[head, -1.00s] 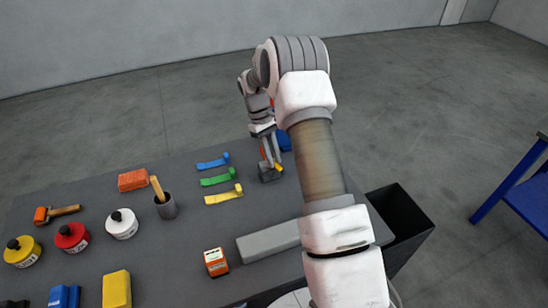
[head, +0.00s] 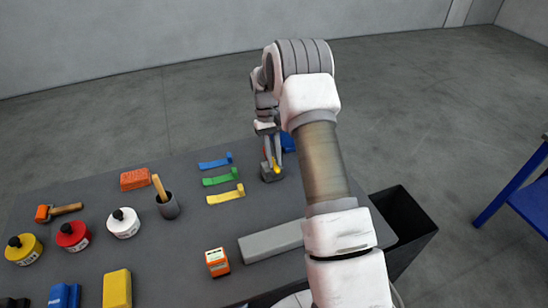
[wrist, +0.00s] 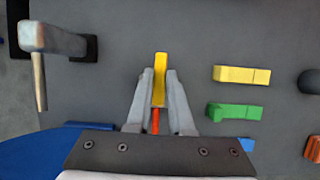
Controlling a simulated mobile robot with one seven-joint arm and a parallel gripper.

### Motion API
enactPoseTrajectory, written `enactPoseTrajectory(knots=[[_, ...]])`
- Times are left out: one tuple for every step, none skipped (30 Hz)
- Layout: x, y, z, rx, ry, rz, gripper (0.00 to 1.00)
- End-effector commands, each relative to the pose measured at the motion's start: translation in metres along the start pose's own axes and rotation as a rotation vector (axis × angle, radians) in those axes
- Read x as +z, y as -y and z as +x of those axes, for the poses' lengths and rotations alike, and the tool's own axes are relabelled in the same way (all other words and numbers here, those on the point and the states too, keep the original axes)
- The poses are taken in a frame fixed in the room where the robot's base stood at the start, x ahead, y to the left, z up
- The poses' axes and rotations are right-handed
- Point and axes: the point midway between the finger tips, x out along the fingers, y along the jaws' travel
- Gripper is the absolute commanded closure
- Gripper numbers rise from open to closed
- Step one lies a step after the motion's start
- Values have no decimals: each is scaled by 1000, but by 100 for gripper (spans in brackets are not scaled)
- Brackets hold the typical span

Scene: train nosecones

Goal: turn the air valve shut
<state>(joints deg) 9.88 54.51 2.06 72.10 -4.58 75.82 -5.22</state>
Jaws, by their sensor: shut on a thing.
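The air valve shows as a small grey block (head: 271,176) on the table with a yellow lever (head: 275,165), small in the head view and partly covered by my gripper. In the wrist view the yellow lever (wrist: 159,75) stands between my two grey fingers, with a red part (wrist: 155,121) below it. My gripper (head: 270,167) is down at the valve and shut on the lever. The valve body is mostly hidden in the wrist view.
Yellow (head: 226,194), green (head: 220,177) and blue (head: 215,161) strips lie left of the valve. A blue object (head: 288,142) is partly hidden behind my arm. A grey tool with a wooden handle (wrist: 39,82) lies at left in the wrist view. A black bin (head: 408,221) stands at right.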

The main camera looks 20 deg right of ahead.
Motion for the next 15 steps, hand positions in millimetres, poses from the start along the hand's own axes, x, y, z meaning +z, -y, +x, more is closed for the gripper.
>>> enactPoseTrajectory(knots=[[0,1,0,-1,-1,1,100],[0,1,0,-1,-1,1,100],[0,1,0,-1,-1,1,100],[0,1,0,-1,-1,1,100],[0,1,0,-1,-1,1,77],[0,1,0,-1,-1,1,70],[0,1,0,-1,-1,0,64],[0,0,0,-1,-1,0,59],[0,0,0,-1,-1,0,52],[0,0,0,-1,-1,0,50],[0,0,0,-1,-1,0,50],[0,0,0,0,-1,0,50],[0,0,0,0,0,0,50],[0,0,0,0,0,-1,50],[0,0,0,0,0,-1,50]])
